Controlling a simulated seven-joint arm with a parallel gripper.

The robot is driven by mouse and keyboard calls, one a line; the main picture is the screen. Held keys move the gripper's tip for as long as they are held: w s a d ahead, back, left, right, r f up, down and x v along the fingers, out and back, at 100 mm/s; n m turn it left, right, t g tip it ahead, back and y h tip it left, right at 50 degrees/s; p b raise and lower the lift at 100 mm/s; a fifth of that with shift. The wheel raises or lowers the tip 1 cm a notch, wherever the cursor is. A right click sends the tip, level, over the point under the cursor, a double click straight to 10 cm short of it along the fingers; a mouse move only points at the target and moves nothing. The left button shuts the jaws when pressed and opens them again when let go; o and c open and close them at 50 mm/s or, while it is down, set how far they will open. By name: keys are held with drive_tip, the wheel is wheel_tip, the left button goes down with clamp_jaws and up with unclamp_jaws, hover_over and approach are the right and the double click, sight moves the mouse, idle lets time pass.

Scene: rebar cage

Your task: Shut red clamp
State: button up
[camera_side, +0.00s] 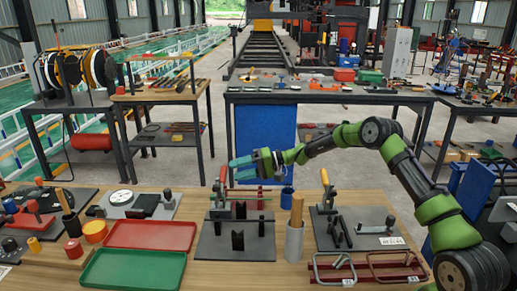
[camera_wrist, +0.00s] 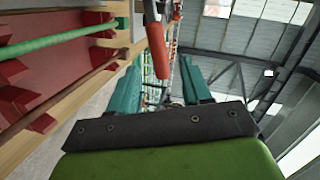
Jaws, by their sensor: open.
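The red clamp (camera_side: 223,174) stands on a grey plate (camera_side: 212,246) in the middle of the front bench, its red handle upright. The same kind of red handle (camera_wrist: 158,50) shows in the wrist view, just beyond the fingertips and between their lines. My gripper (camera_side: 233,166) has teal fingers and reaches in from the right, level with the handle and close to it. In the wrist view my gripper (camera_wrist: 163,78) has its two fingers apart, with nothing seen held between them. Whether a finger touches the handle cannot be told.
A second clamp (camera_side: 325,180) stands on a plate to the right. A grey cup (camera_side: 294,242) holding a wooden handle is between the plates. Red (camera_side: 150,236) and green (camera_side: 133,269) trays lie at left.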

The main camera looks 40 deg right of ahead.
sight(221, 177)
drive_tip(key=x, duration=0.7)
drive_tip(key=shift+w+a, duration=0.2)
drive_tip(key=shift+a, duration=0.05)
drive_tip(key=shift+c, duration=0.5)
clamp_jaws()
